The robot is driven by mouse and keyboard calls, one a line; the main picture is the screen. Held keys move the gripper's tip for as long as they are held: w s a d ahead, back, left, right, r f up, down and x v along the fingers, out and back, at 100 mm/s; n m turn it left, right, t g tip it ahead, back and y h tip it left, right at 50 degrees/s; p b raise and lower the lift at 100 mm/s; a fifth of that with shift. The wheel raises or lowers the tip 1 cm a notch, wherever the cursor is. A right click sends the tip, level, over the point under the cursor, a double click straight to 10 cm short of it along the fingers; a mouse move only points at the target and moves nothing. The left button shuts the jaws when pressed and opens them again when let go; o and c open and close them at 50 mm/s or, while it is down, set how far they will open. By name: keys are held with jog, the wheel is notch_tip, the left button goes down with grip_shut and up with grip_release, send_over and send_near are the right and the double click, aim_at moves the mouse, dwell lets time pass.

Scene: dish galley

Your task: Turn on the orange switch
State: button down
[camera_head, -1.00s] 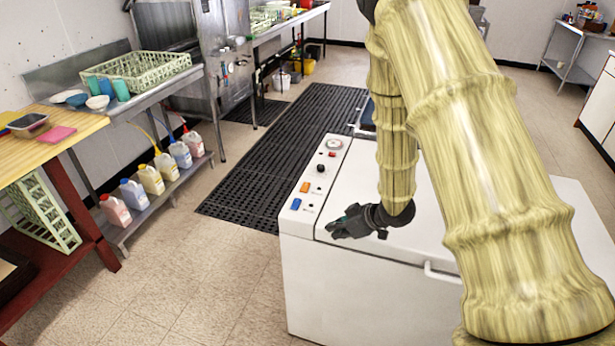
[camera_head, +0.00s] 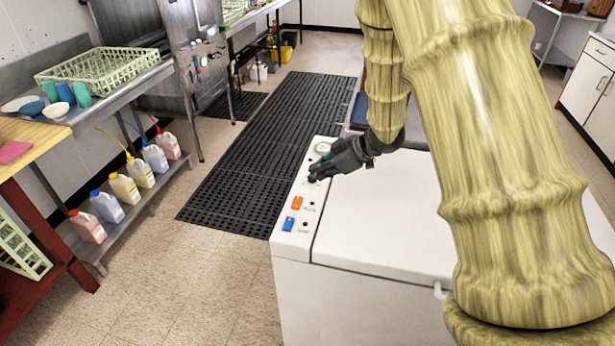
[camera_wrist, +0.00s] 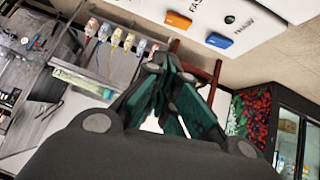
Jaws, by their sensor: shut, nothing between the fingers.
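The orange switch (camera_head: 297,202) sits on the control strip along the left edge of the white chest-like machine (camera_head: 385,225). A blue switch (camera_head: 288,224) is just in front of it. My gripper (camera_head: 313,178) is shut and empty, over the strip behind the orange switch, near the dark knob and the dial (camera_head: 322,147). It looks apart from the orange switch. In the wrist view the orange switch (camera_wrist: 178,20) and blue switch (camera_wrist: 219,41) show at the top, beyond my fingertips (camera_wrist: 168,62). Whether the fingertips touch the panel I cannot tell. My gripper partly hides the strip's back part.
A black floor mat (camera_head: 262,140) lies left of and behind the machine. A steel counter at left carries a green dish rack (camera_head: 105,75), with several jugs on the shelf below. Tiled floor (camera_head: 190,270) in front of the mat is clear.

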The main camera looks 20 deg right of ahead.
jog(key=p, duration=0.2)
send_over(300, 200)
jog(key=f, duration=0.6)
jog(key=shift+s+a, duration=0.25)
jog(key=shift+w+f+p, duration=0.25)
jog(key=shift+f+p, duration=0.1)
jog(key=shift+f, duration=0.55)
jog(key=shift+w+d+f+p, duration=0.15)
jog(key=shift+f+p, duration=0.2)
jog(key=shift+f, duration=0.85)
